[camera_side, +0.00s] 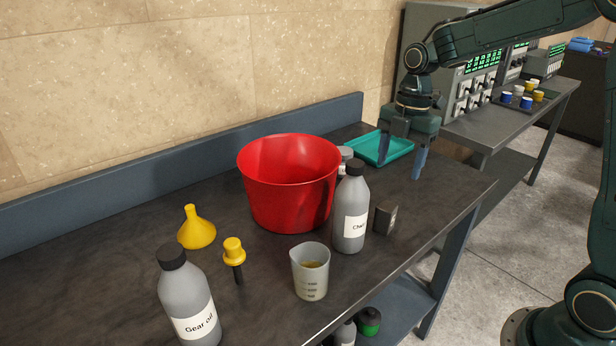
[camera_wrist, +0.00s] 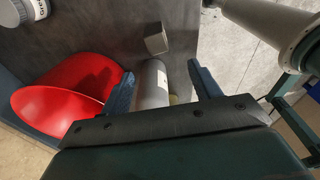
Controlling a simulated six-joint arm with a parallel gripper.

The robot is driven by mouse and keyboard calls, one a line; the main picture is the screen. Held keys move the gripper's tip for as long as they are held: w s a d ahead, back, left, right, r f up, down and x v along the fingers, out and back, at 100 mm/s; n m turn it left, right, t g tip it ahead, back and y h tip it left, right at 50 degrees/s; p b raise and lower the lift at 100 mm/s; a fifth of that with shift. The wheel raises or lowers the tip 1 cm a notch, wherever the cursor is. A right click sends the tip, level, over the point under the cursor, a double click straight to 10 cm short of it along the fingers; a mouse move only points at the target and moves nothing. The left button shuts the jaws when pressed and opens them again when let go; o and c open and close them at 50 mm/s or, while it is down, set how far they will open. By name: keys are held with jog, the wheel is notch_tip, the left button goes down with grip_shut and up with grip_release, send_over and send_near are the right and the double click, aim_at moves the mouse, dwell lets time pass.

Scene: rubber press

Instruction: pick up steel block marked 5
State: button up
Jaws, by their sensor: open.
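A small grey steel block (camera_side: 385,219) stands on the dark bench just right of a labelled grey bottle with a black cap (camera_side: 351,215). I cannot read a number on it. In the wrist view the block (camera_wrist: 157,40) lies beyond the fingertips, with bare bench around it. My gripper (camera_side: 400,169) is open and empty, fingers pointing down, above the bench behind the block. In the wrist view a grey bottle (camera_wrist: 152,84) shows between the spread fingers of my gripper (camera_wrist: 160,69).
A red bucket (camera_side: 289,185) stands left of the bottle. A teal tray (camera_side: 384,147) lies behind my gripper. A beaker (camera_side: 310,272), yellow funnel (camera_side: 196,230), yellow-headed tool (camera_side: 234,252) and gear oil bottle (camera_side: 188,300) are farther left. The bench's front edge is near the block.

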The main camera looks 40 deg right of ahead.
aim_at(387, 206)
jog(key=shift+w+d+f+n, duration=0.25)
jog(key=shift+w+f+n, duration=0.15)
jog(key=shift+f, duration=0.1)
jog(key=shift+f, duration=0.1)
jog(key=shift+s+a+f, duration=0.1)
jog(key=shift+a+f, duration=0.05)
jog(key=shift+f, duration=1.25)
jog(key=shift+a+f, duration=0.2)
jog(key=shift+f, duration=1.15)
jog(key=shift+s+a+f, duration=0.1)
jog(key=shift+a+f, duration=0.05)
jog(key=shift+f, duration=1.25)
jog(key=shift+a+f, duration=0.15)
jog(key=shift+f, duration=1.15)
jog(key=shift+a+f, duration=0.15)
jog(key=shift+f, duration=1.1)
jog(key=shift+w, duration=0.1)
grip_shut()
